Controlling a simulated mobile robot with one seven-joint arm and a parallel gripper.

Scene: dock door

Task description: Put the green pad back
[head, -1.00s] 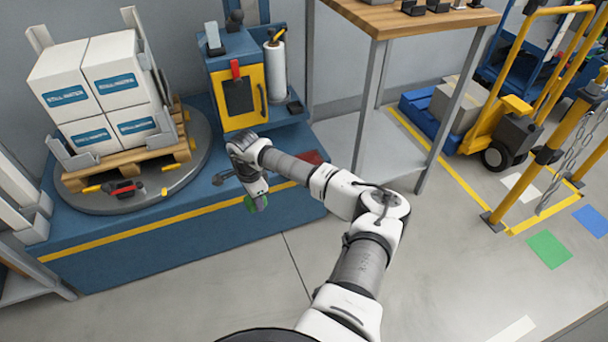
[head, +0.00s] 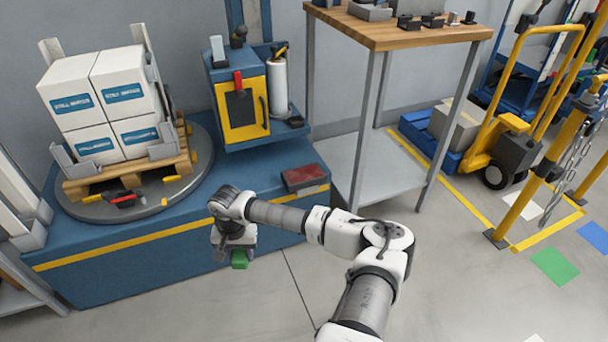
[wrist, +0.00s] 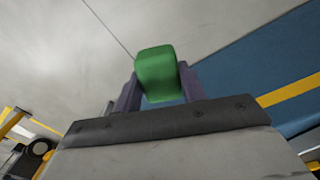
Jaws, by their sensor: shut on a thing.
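The green pad (head: 239,260) is a small green block in my gripper (head: 236,252), seen in the head view in front of the blue platform. In the wrist view the green pad (wrist: 156,72) sits between the two dark fingers of my gripper (wrist: 160,90), which are shut on it. The gripper points down and hangs clear of the platform's front face. A flat green patch (head: 555,266) lies on the floor at the right.
The blue platform (head: 130,262) carries a turntable (head: 190,185) with boxes on a pallet, a yellow-fronted machine (head: 243,105) and a dark red block (head: 304,177). A wooden-topped table (head: 400,30) stands right of it. A blue floor patch (head: 593,237) and yellow posts are at the right.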

